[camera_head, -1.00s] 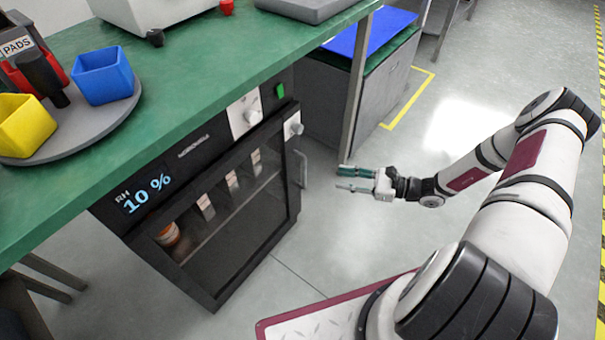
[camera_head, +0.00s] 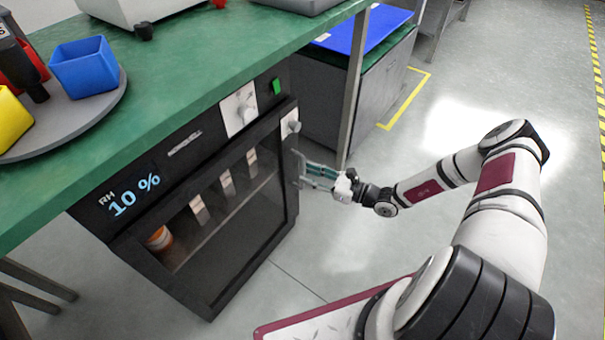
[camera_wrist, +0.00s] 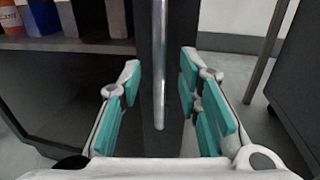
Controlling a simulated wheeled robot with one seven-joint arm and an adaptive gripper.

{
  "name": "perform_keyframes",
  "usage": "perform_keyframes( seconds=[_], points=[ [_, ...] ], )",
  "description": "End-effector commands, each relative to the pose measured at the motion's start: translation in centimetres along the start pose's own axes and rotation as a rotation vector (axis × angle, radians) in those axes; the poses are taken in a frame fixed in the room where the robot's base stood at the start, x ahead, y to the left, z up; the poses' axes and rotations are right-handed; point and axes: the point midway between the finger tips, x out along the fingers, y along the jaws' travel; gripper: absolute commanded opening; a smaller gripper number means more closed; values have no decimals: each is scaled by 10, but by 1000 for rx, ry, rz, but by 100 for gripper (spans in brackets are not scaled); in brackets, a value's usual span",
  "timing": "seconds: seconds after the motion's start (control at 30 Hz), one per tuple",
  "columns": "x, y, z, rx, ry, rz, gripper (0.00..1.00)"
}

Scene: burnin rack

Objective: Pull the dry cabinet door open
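The dry cabinet (camera_head: 150,188) stands under the green bench, with a dark-framed glass door (camera_head: 235,235) that looks closed. A display on its front reads RH 10 %. The vertical bar handle (camera_head: 299,168) is on the door's right edge. My gripper (camera_head: 308,176) is at the handle in the head view. In the wrist view, the handle (camera_wrist: 160,70) runs between the two teal-padded fingers of my gripper (camera_wrist: 160,95), with a gap on both sides. The fingers are open and do not touch the bar.
The green bench top (camera_head: 190,80) overhangs the cabinet and carries a round tray (camera_head: 100,112) with a blue bin (camera_head: 85,68). A bench leg (camera_head: 352,90) stands just behind my gripper. A grey cabinet (camera_head: 335,110) is beyond it. The floor to the right is clear.

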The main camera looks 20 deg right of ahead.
Motion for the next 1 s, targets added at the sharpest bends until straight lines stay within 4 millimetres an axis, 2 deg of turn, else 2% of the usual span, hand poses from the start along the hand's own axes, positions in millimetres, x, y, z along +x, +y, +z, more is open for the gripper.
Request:
perform_keyframes(
  seconds=[0.1, 0.23, 0.6, 0.73, 1.0],
  points=[
    [17, 0, -1, 1, -1, 1, 31],
    [27, 0, 0, 1, 0, 0, 31],
    [32, 0, 0, 1, 0, 0, 31],
    [32, 0, 0, 1, 0, 0, 2],
    [31, 0, 0, 1, 0, -1, 0]
  ],
)
